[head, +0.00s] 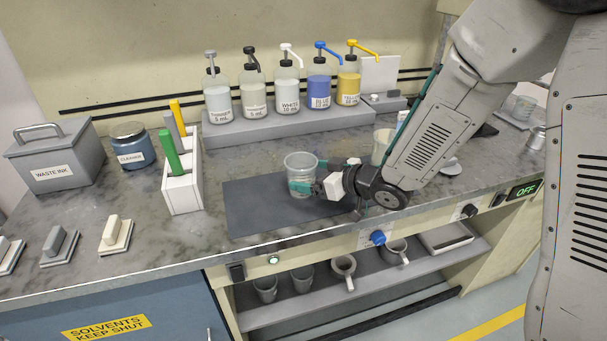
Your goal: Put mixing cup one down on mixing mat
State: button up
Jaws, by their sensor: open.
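A clear mixing cup (301,165) stands upright on the dark mixing mat (252,208), toward the mat's right half. It looks empty, but the gripper hides part of its lower side. My gripper (308,187) reaches in from the right with its teal fingers at the cup's lower part. The fingers are open, and one shows in front of the cup. I cannot tell whether they touch it.
Pump bottles (287,87) stand on a grey riser behind the mat. A white holder (183,190) with green and yellow handled tools is left of it. Another pale cup (381,146) stands behind my arm. The mat's left part is clear.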

jog(key=s+d+r+m+h, duration=0.2)
jog(key=s+d+r+h, duration=0.2)
jog(key=d, duration=0.4)
jog(key=s+d+r+m+h, duration=0.3)
jog(key=d+h, duration=0.1)
jog(key=d, duration=0.4)
jog(key=s+d+r+m+h, duration=0.2)
jog(key=s+d+r+h, duration=0.2)
jog(key=d, duration=0.4)
jog(key=s+a+r+m+g+y, duration=0.1)
jog(key=s+r+m+g, duration=0.2)
jog(key=s, duration=1.8)
jog(key=g, duration=0.4)
jog(key=shift+s+a+r+g, duration=0.15)
jog(key=shift+s+a+g, duration=0.1)
jog(key=shift+s+g, duration=0.15)
